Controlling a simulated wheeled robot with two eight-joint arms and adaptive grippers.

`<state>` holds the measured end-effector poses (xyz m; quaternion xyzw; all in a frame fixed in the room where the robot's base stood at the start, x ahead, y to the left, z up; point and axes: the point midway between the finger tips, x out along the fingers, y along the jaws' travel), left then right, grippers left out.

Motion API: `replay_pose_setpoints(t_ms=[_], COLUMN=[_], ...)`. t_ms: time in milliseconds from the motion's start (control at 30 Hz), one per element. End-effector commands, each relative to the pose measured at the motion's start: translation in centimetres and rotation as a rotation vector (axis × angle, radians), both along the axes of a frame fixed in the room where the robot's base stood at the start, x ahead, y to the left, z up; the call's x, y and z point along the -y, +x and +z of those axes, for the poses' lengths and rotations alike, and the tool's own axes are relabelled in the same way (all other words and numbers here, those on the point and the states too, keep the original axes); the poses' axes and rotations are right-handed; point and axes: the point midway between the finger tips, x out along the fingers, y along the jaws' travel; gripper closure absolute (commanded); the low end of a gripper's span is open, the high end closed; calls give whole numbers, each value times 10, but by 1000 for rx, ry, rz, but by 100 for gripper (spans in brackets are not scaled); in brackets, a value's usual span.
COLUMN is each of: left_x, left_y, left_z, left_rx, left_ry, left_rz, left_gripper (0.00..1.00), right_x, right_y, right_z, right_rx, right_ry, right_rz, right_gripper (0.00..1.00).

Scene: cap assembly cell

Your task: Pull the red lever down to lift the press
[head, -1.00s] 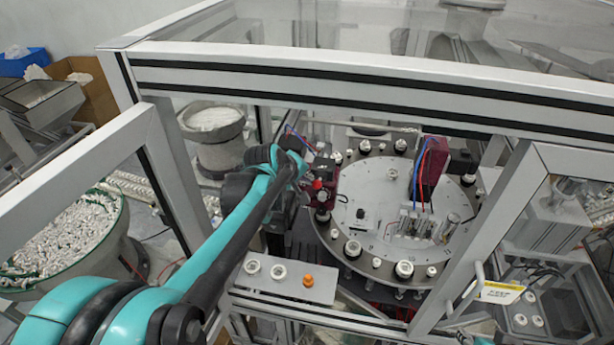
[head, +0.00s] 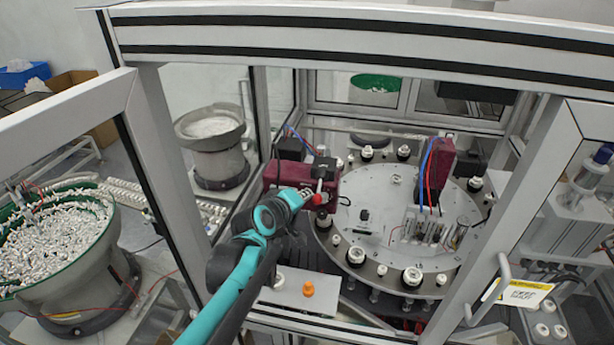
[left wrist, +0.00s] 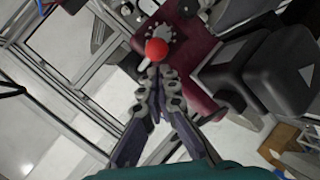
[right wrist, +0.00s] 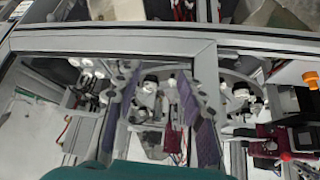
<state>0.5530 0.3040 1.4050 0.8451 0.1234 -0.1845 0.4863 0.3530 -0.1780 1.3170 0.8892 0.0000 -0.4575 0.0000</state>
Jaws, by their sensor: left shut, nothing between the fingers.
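The lever's red ball knob (head: 318,199) sits at the front of the maroon press (head: 272,177), beside the round dial plate (head: 385,215). My left gripper (head: 307,194) is shut and empty, its tips close to the left of the knob. In the left wrist view the red knob (left wrist: 157,49) shows just beyond the shut fingertips (left wrist: 157,72), with the maroon press (left wrist: 195,55) behind; I cannot tell whether they touch. My right gripper (right wrist: 160,90) shows only in its own wrist view, its fingers spread apart with nothing held.
A grey ledge (head: 330,301) with an orange knob (head: 308,288) lies in front of the dial. Grey frame posts (head: 170,165) stand left and right of the opening, and a beam (head: 330,30) crosses above. A bowl feeder (head: 75,265) stands at the left.

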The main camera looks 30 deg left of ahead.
Motion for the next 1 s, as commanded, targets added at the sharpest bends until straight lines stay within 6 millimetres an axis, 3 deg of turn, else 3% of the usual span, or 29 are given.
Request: replay_pose_setpoints(t_ms=[1000], left_x=[-1], left_y=[3], left_z=[23], left_rx=[0], left_ry=[0], left_rz=[-1], left_gripper=[100], right_x=[0], right_y=[0], right_z=[18], right_rx=[0], right_ry=[0], right_rz=[0], right_gripper=[60])
